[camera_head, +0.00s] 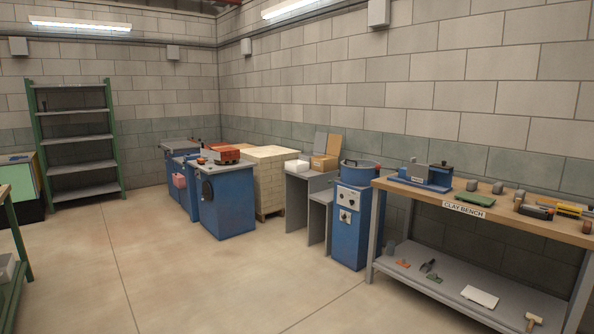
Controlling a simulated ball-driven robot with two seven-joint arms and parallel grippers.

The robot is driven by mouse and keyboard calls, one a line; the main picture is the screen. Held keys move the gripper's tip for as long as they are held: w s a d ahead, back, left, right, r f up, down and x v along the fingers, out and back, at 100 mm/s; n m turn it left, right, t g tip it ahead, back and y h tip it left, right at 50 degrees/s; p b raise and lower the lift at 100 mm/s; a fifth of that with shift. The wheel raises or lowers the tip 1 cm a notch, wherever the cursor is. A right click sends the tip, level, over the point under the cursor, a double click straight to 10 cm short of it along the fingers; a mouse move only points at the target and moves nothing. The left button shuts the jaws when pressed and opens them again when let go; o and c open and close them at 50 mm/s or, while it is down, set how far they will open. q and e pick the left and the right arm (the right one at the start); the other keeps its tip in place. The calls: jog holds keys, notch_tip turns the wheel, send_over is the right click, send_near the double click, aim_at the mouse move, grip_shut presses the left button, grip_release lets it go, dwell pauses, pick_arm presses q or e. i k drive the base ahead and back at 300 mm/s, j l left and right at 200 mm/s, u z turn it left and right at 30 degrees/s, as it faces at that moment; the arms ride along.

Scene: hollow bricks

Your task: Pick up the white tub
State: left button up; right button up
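I cannot pick out a white tub with certainty. A small white block-like thing (297,166) stands on the grey stand (303,181) beside a cardboard box; it is too small to tell whether it is a tub. A pale grey-white container (5,268) is partly visible on the lower level of the green-legged table at the left edge, cut off by the frame. A flat white piece (479,297) lies on the lower shelf of the clay bench. Neither of my grippers is in view.
The clay bench (463,208) with tools stands at the right, next to a blue machine (349,228). Blue cabinets (227,208) and a pallet of pale bricks (272,180) are at the back. A green shelf rack (76,140) stands far left. The middle floor is clear.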

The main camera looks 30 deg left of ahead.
aim_at(295, 166)
jog(key=i+j+u, duration=0.3)
jog(key=i, duration=0.15)
jog(key=i+j+u, duration=0.1)
jog(key=i+u, duration=0.15)
jog(key=i, duration=0.2)
jog(key=i+u, duration=0.35)
jog(key=i, duration=2.1)
